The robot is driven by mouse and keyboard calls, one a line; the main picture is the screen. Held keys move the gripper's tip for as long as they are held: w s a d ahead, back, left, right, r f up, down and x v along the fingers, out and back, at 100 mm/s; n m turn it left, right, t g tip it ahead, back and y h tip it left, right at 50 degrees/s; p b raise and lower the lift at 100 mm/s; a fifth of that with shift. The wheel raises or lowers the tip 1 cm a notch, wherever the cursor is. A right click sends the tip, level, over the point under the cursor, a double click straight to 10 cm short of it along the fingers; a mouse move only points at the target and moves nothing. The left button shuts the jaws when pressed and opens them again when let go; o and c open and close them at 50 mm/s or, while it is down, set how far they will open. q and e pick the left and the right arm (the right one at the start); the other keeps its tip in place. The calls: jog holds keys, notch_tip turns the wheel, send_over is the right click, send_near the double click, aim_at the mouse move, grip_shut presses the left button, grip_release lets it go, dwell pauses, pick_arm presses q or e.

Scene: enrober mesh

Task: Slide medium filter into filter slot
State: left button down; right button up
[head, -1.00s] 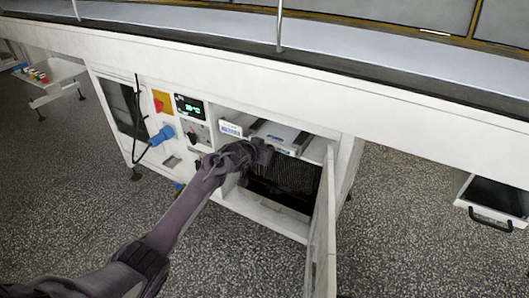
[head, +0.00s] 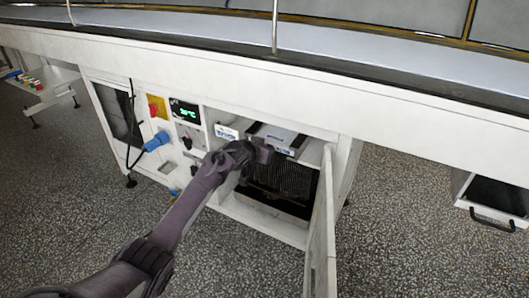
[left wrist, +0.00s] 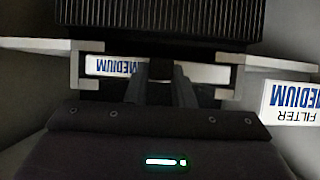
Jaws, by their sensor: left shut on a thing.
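The medium filter (head: 277,137) is a white, flat frame at the upper opening of the cabinet bay. Its front bears a blue MEDIUM label, seen inverted in the left wrist view (left wrist: 112,66). My left gripper (left wrist: 160,85) is shut on the dark grip at the middle of the filter's front. In the left wrist view the filter's front lies between the two bracket-like rails of the filter slot (left wrist: 88,62). In the head view my left gripper (head: 264,153) is at the filter's front edge. How deep the filter sits is hard to tell. My right gripper is not in view.
A FILTER MEDIUM sign (head: 226,132) is beside the slot. A dark finned block (head: 280,178) is below it. The open cabinet door (head: 322,225) stands right of the bay. A blue plug (head: 157,141) and control panel are at left; a drawer (head: 490,200) is far right.

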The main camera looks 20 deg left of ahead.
pick_arm(q)
jog(key=shift+w+b, duration=0.35)
jog(key=shift+w, duration=0.1)
jog(key=c, duration=1.2)
grip_release()
jog(key=shift+o, duration=0.2)
jog(key=shift+s+r+p, duration=0.3)
jog(key=shift+s+p, duration=0.05)
jog(key=shift+s, duration=0.15)
jog(key=p+v, duration=0.2)
jog(key=v, duration=0.4)
jog(key=shift+s, duration=0.35)
